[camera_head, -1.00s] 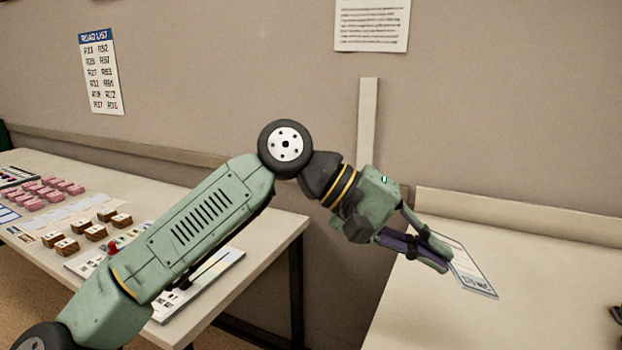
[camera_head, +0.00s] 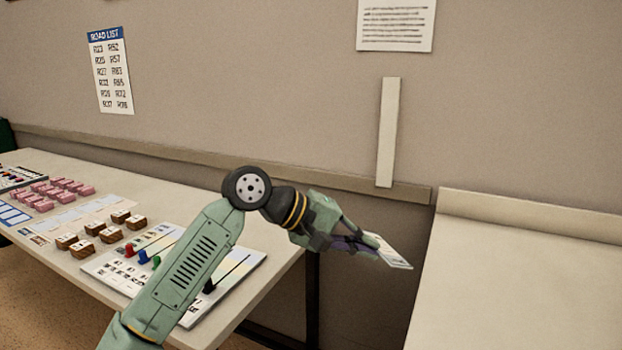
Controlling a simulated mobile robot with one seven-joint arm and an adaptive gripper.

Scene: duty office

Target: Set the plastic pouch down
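The plastic pouch (camera_head: 394,254) is a flat, light sheet with dark print, seen at the right end of my gripper. My gripper (camera_head: 362,247) is shut on one end of the pouch, and the fingers hide that end. The pouch is held in the air, tilted, in front of the gap between the left table (camera_head: 268,264) and the right table (camera_head: 520,290). It appears clear of both tabletops.
The left table carries brown blocks (camera_head: 120,216), pink blocks (camera_head: 62,190) and a white board (camera_head: 130,277) with coloured pegs and a dark lever. The visible top of the right table is bare. A low ledge (camera_head: 530,217) runs along its back.

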